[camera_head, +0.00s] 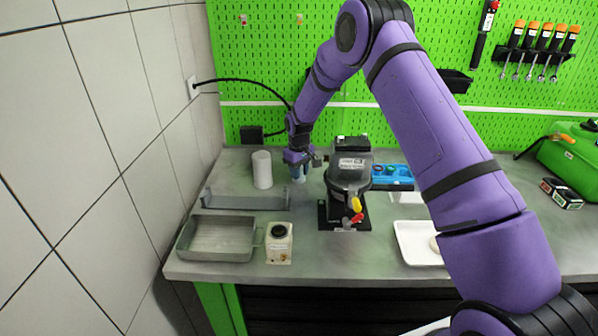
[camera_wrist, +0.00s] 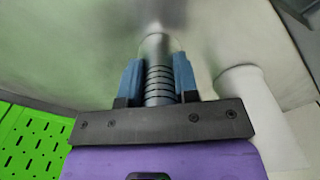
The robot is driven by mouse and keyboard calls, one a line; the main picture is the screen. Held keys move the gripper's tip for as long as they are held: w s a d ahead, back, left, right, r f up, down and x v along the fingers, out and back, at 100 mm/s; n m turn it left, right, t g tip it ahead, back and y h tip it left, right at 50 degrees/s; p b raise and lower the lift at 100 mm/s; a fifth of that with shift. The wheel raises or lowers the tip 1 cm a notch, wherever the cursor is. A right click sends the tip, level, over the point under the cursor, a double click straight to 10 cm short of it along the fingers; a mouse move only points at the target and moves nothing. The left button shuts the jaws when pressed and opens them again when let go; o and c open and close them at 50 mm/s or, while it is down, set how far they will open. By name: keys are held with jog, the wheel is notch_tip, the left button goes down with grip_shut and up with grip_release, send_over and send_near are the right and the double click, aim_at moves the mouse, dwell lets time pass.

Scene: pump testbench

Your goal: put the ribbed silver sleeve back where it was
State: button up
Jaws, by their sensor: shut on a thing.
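The ribbed silver sleeve (camera_wrist: 158,82) shows in the wrist view between the two blue fingers of my gripper (camera_wrist: 158,76). My gripper is shut on it, and its ribbed side faces the camera. A smooth grey end reaches past the fingertips. In the head view my gripper (camera_head: 298,173) points down over the back left of the bench, between a white cylinder and the dark pump. The sleeve is too small and too covered there to make out. I cannot tell whether its lower end touches the bench.
The white cylinder (camera_head: 262,170) stands close left of my gripper; the pump (camera_head: 349,172) stands to its right. A grey rail (camera_head: 245,201), metal tray (camera_head: 217,240) and beige box (camera_head: 279,245) lie in front. A blue organiser (camera_head: 390,178) and white tray (camera_head: 410,245) are further right.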

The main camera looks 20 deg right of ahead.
jog(key=shift+f, duration=0.15)
jog(key=o, duration=1)
